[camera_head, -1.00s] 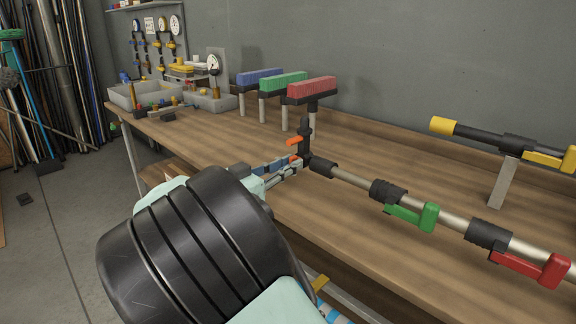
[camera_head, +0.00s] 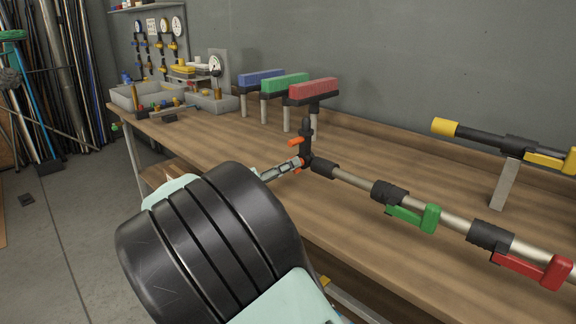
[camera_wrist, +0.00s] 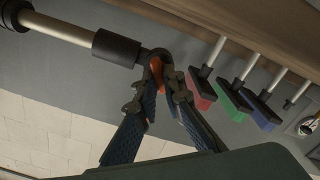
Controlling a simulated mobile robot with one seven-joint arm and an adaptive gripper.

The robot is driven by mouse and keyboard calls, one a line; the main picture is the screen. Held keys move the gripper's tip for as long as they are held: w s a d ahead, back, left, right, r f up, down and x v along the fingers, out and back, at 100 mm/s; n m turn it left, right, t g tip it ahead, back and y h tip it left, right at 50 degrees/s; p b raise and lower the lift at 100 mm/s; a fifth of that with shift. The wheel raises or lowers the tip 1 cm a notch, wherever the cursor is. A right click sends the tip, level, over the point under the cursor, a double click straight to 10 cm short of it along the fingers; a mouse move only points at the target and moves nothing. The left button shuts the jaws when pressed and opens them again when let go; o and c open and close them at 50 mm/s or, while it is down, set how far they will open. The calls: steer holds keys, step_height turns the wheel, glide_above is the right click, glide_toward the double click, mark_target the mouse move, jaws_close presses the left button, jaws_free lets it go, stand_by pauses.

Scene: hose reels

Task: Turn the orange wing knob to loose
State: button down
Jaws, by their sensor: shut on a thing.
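The orange wing knob (camera_wrist: 156,68) shows between my fingertips in the wrist view. In the head view an orange part shows at my fingertips, and another orange piece (camera_head: 295,142) juts left from the upright dark fitting (camera_head: 306,146) just above. I cannot tell whether both belong to one knob. My gripper (camera_head: 297,164) reaches in from the lower left and is shut on the wing knob (camera_wrist: 165,78); the fingers hide part of it.
The pole carries a green lever (camera_head: 414,217) and a red lever (camera_head: 533,268). Brushes with red (camera_head: 314,91), green (camera_head: 285,84) and blue (camera_head: 262,77) heads stand behind on the wooden bench (camera_head: 385,155).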

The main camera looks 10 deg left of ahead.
steer(key=n, duration=0.2)
steer(key=n+p, duration=0.1)
steer(key=shift+w+d+r+n, duration=0.1)
steer(key=shift+d+r+n, duration=0.05)
steer(key=shift+n, duration=0.25)
steer(key=n+p, duration=0.2)
steer(key=n, duration=0.1)
steer(key=shift+n, duration=0.3)
steer(key=n+p, duration=0.3)
steer(key=n, duration=0.1)
steer(key=shift+p, duration=0.3)
steer(key=shift+n+p, duration=0.9)
steer(key=shift+n, duration=0.5)
steer(key=shift+f, duration=0.2)
steer(key=shift+d, duration=0.1)
steer(key=c, duration=2)
jaws_free()
steer(key=shift+w, duration=0.1)
steer(key=shift+c, duration=0.2)
steer(key=shift+f, duration=0.1)
steer(key=v, duration=1.2)
steer(key=shift+a, duration=0.2)
